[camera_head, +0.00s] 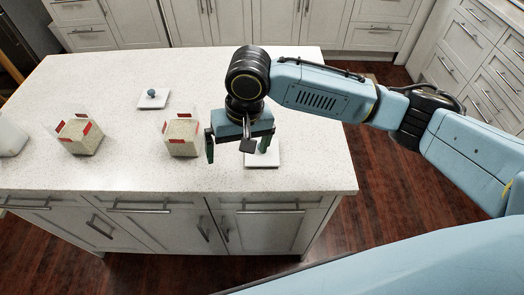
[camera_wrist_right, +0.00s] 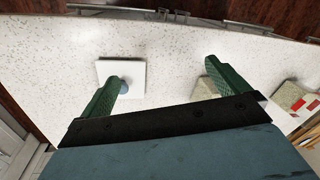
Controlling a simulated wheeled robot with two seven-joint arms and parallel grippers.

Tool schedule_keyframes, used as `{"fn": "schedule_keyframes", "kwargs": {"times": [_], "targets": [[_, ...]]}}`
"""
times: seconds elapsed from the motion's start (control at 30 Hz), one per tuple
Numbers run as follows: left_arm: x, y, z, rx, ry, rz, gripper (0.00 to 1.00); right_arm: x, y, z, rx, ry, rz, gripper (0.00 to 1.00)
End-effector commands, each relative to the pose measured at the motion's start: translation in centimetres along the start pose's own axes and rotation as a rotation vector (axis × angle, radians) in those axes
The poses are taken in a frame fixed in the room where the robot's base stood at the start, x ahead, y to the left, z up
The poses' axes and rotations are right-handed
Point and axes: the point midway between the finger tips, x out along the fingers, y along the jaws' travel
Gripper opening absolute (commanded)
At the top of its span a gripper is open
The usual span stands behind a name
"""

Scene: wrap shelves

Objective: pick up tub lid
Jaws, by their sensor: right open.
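A white square lid (camera_head: 270,160) with a blue-grey knob lies flat on the counter in the head view, partly hidden by my right gripper (camera_head: 237,154). In the right wrist view the lid (camera_wrist_right: 107,70) lies by the left finger, its knob (camera_wrist_right: 124,86) partly covered. My right gripper points down, open and empty, with the lid off to one side. A second white lid (camera_head: 146,103) with a blue knob lies farther back. Two clear tubs with pale contents and red patches, the left tub (camera_head: 80,135) and right tub (camera_head: 182,136), stand left of the gripper. My left gripper is out of view.
The speckled white counter (camera_head: 110,175) is mostly clear around the lids. A white container (camera_head: 10,138) stands at its left edge. Drawers (camera_head: 270,225) line the island's front, above a dark wood floor.

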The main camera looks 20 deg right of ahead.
Motion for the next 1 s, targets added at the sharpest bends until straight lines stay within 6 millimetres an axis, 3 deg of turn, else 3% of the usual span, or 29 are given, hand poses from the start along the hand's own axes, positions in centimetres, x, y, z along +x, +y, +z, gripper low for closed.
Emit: {"fn": "schedule_keyframes", "kwargs": {"times": [0.03,0.2,0.4,0.8,1.0], "targets": [[0.0,0.0,0.0,0.0,0.0,0.0,0.99,-1.2,1.2,-1.4,0.055,0.005,0.042,1.0],[0.0,0.0,0.0,0.0,0.0,0.0,0.99,-4.2,4.1,-3.8,0.234,-0.004,0.129,1.0],[0.0,0.0,0.0,0.001,0.001,0.0,0.99,-5.5,5.7,-4.8,0.335,-0.006,0.167,1.0],[0.5,0.0,0.0,0.0,0.001,0.0,0.99,1.0,6.8,-4.6,0.341,-0.007,0.169,1.0],[0.5,0.0,-0.1,0.0,0.001,0.0,0.99,2.4,7.1,-4.6,0.34,-0.005,0.168,1.0]]}}
